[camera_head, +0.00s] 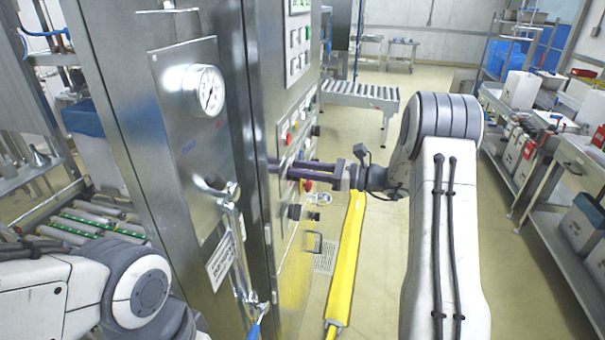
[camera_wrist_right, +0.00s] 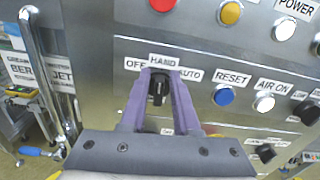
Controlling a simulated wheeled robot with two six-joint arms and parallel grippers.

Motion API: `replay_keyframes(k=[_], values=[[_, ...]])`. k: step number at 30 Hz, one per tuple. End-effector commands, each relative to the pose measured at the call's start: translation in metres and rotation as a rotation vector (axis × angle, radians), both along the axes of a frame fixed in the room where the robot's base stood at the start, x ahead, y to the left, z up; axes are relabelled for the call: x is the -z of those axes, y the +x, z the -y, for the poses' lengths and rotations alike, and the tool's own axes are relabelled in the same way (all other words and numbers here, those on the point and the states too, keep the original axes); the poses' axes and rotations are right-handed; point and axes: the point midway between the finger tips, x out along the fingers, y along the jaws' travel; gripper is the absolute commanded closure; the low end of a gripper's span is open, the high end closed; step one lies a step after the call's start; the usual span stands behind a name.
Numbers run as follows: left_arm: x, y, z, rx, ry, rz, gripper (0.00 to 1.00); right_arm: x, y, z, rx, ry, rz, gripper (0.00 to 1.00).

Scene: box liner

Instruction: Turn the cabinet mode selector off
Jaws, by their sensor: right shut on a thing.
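The mode selector (camera_wrist_right: 158,88) is a black knob on the cabinet's grey panel, with OFF, HAND and AUTO labels around its top. In the right wrist view it looks roughly upright, towards HAND. My right gripper (camera_wrist_right: 164,82) has its purple fingers on either side of the knob and is shut on it. In the head view my right gripper (camera_head: 290,168) reaches the cabinet's control panel (camera_head: 296,130) from the right, and the knob is hidden by the fingers. My left arm shows at the lower left, but its gripper is out of view.
A blue RESET button (camera_wrist_right: 223,95) and a white AIR ON button (camera_wrist_right: 263,102) sit right of the selector. A red button (camera_wrist_right: 163,4) and a yellow button (camera_wrist_right: 230,13) are above. A pressure gauge (camera_head: 204,91) is on the cabinet's left face. A yellow floor strip (camera_head: 346,260) runs alongside.

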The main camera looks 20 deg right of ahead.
Motion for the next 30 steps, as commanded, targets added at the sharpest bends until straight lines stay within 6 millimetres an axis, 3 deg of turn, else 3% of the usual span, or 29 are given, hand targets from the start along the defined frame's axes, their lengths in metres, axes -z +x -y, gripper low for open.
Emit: replay_keyframes(k=[1, 18, 30], values=[[0.013, 0.0, 0.0, -0.001, 0.0, 0.0, 0.5, 0.013, -0.002, 0.0, -0.001, -0.023, 0.01, 1.0], [0.105, 0.0, 0.0, 0.0, 0.0, 0.0, 0.5, 0.019, -0.007, -0.004, 0.001, -0.28, 0.39, 1.0], [0.139, 0.0, 0.0, 0.0, 0.0, 0.0, 0.5, 0.017, -0.009, -0.004, 0.001, -0.385, 0.544, 1.0]])
